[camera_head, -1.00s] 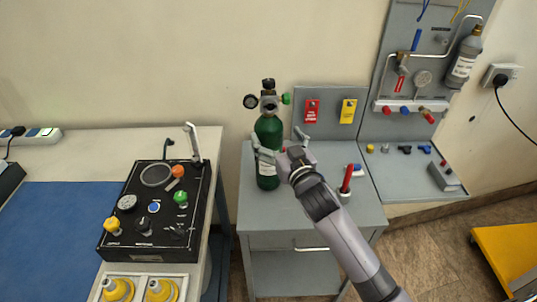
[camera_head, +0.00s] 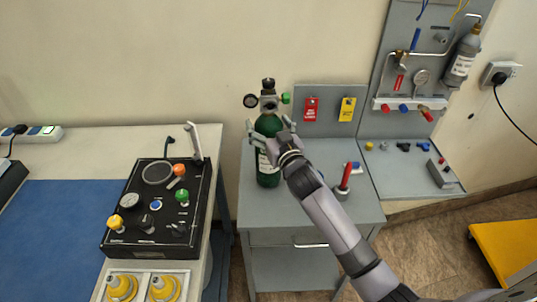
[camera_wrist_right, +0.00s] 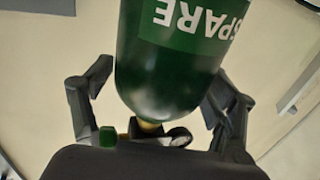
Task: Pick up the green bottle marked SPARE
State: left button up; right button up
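The green bottle (camera_head: 267,178) stands upright on the grey cabinet top, with a gauge and a green knob at its valve. Its SPARE label shows in the right wrist view, where the bottle (camera_wrist_right: 170,75) fills the upper middle. My right gripper (camera_head: 269,124) is at the upper part of the bottle, with one finger on each side. In the right wrist view the gripper (camera_wrist_right: 160,92) is open around the bottle's shoulder. A gap shows at the left finger; the right finger is close, and contact is unclear. My left gripper is not in view.
Red and yellow tags (camera_head: 348,110) hang on the panel behind the bottle. A red-handled tool (camera_head: 345,176) stands to its right on the cabinet (camera_head: 330,212). A black control box (camera_head: 160,210) sits on the left bench. A grey bottle (camera_head: 463,55) hangs on the right panel.

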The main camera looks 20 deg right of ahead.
jog(key=c, duration=1.7)
jog(key=shift+w+r, duration=0.15)
jog(key=shift+r, duration=0.25)
